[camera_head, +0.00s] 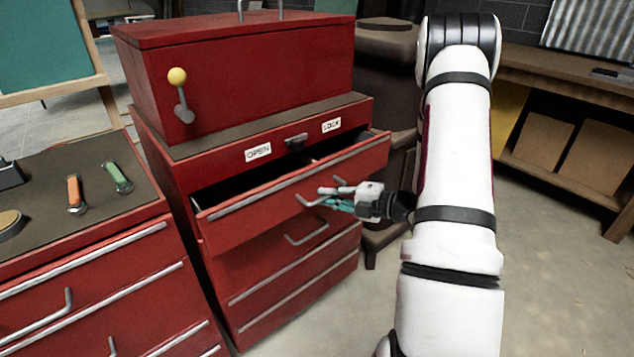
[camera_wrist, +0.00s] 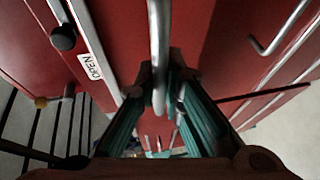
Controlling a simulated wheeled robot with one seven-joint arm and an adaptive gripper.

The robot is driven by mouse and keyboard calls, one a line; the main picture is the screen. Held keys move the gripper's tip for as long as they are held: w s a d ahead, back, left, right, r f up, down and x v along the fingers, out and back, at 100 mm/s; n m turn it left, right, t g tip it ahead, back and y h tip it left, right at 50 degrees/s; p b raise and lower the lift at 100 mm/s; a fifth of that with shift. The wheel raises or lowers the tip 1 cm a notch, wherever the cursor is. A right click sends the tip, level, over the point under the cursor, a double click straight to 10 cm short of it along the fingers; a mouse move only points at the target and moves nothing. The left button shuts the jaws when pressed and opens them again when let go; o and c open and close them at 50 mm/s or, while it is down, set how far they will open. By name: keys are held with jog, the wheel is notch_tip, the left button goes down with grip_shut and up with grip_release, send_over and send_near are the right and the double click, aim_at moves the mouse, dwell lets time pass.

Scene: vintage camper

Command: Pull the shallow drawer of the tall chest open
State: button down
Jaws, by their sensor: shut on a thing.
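The tall red chest (camera_head: 180,170) stands in the middle of the head view. Its shallow top drawer (camera_head: 250,223) is out from the body, with a dark gap open behind its front. My gripper (camera_head: 338,198) is at the drawer's front, shut on its silver bar handle (camera_head: 309,200). In the wrist view the handle (camera_wrist: 159,40) runs down between the two fingertips (camera_wrist: 160,86). The fingers hide part of the handle. The drawer's inside is mostly dark, and I cannot make out its contents.
Below are closed drawers with another bar handle (camera_head: 306,234). A latch (camera_head: 296,142) sits between OPEN and LOCK labels. A red box (camera_head: 240,75) with a yellow-knobbed lever (camera_head: 179,90) stands on top. A low red cabinet (camera_head: 90,240) is at left. Floor is clear at right.

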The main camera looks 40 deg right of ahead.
jog(key=s+p, duration=0.6)
jog(key=s, duration=1.7)
jog(key=shift+s+d, duration=0.25)
jog(key=shift+d, duration=0.15)
jog(key=c, duration=1.7)
grip_release()
jog(key=shift+s, duration=0.1)
jog(key=v, duration=1.1)
jog(key=shift+s+d+r, duration=0.15)
jog(key=shift+s+d, duration=0.05)
jog(key=shift+s, duration=0.15)
